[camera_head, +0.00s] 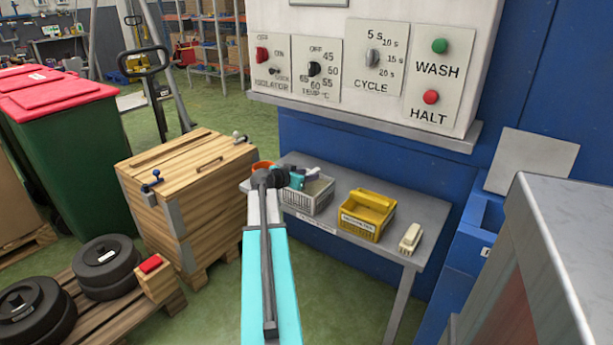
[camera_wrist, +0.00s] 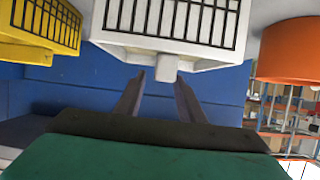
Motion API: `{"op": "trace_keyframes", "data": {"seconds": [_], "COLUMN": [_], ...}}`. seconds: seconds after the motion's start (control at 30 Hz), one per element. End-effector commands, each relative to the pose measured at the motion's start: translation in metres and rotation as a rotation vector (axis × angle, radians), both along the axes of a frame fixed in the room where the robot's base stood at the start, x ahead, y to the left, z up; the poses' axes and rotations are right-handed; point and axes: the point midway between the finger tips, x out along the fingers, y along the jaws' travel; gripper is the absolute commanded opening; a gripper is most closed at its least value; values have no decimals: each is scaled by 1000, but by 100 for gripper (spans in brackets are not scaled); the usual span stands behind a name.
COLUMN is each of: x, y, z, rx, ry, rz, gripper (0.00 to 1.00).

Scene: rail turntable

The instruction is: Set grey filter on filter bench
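A light grey, box-shaped filter with slatted sides (camera_head: 309,200) appears to stand on the left part of the grey filter bench (camera_head: 415,236). The wrist view shows its white-grey body and dark grid (camera_wrist: 215,52), with a small pale knob on the near side. My gripper (camera_head: 305,174) is at the filter's upper edge in the head view, partly hidden by my arm. In the wrist view my two dark fingers (camera_wrist: 160,82) are apart, with the knob between their tips. I see a gap beside the knob; contact is unclear.
A yellow basket (camera_head: 367,216) stands right of the filter, with a small cream object (camera_head: 410,238) beyond it. An orange round thing (camera_wrist: 290,48) is close on the other side. Wooden crates (camera_head: 190,192) stand left. The control panel (camera_head: 365,65) overhangs the bench.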

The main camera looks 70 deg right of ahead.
Motion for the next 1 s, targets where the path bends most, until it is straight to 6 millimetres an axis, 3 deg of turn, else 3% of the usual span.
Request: {"op": "trace_keyframes", "data": {"seconds": [0.73, 1.0], "x": [22, 28], "y": [87, 105], "z": [37, 45], "rx": [-1, 0], "ry": [0, 0], "rz": [2, 1], "gripper": [36, 36]}}
